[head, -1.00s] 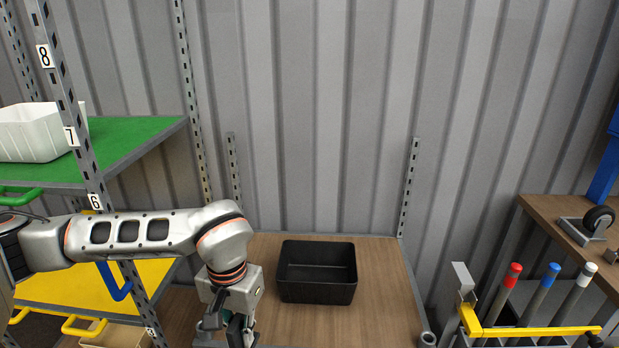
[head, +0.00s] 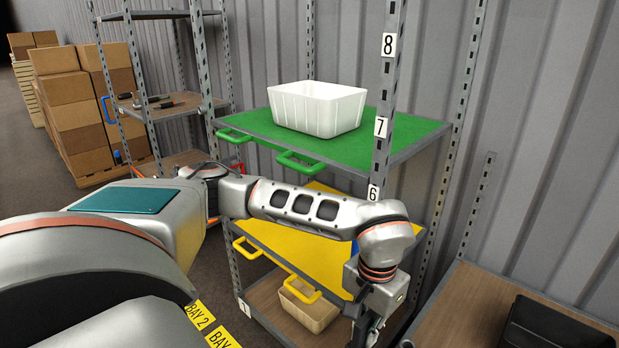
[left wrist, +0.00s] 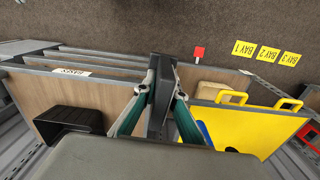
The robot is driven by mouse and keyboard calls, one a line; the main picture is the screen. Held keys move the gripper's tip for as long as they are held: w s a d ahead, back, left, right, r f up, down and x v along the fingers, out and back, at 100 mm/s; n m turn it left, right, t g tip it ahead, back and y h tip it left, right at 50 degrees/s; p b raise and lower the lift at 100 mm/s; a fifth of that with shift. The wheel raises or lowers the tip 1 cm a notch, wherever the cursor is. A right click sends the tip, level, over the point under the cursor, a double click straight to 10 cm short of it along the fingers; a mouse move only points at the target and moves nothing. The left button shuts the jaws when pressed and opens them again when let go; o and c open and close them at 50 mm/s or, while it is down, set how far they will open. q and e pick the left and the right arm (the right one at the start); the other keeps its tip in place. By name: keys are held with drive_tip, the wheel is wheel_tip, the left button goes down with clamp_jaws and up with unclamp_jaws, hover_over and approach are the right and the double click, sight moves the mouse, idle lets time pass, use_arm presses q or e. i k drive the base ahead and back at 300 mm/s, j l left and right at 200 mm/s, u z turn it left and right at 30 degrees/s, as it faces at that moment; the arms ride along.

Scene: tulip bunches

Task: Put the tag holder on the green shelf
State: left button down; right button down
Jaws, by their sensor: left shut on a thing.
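The green shelf (head: 405,138) is the upper board of the rack in the head view, with a white bin (head: 318,108) on it. My left gripper (head: 366,332) is low in front of the rack's right post, below the green shelf's level; its fingertips are cut off by the bottom edge. In the left wrist view its teal-padded fingers are shut on a dark, narrow thing, likely the tag holder (left wrist: 160,95). My right gripper is out of view.
A yellow shelf (head: 300,240) lies under the green one, with a cardboard bin (head: 308,305) below. The rack post (head: 383,120) stands close to my arm. A black bin (head: 560,335) sits on the wooden bench at right. Green handles (head: 300,163) jut from the shelf's front.

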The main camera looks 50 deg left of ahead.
sight(361, 149)
drive_tip(key=j+u, duration=0.1)
drive_tip(key=j, duration=0.55)
drive_tip(key=j+u, duration=0.1)
drive_tip(key=j, duration=0.55)
drive_tip(key=i, duration=0.1)
